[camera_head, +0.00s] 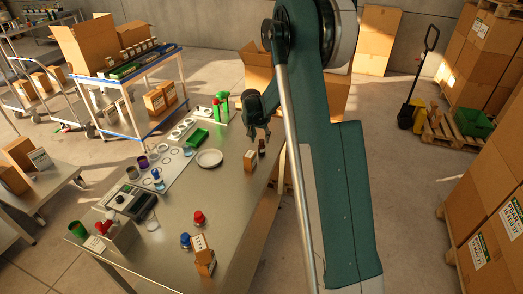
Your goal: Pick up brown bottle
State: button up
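A small dark brown bottle (262,147) stands upright near the right edge of the steel table (190,235). My gripper (259,134) points down just above the bottle, close to its top. Its two fingers are apart, with nothing seen between them. At this size I cannot tell whether a fingertip touches the bottle.
A small cardboard box (250,161) stands just in front of the bottle. A green item (222,106) stands behind. The table's middle front is mostly clear.

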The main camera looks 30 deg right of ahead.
aim_at(261, 141)
dwell(0.3)
jog(key=shift+x, duration=2.6)
jog(key=c, duration=0.9)
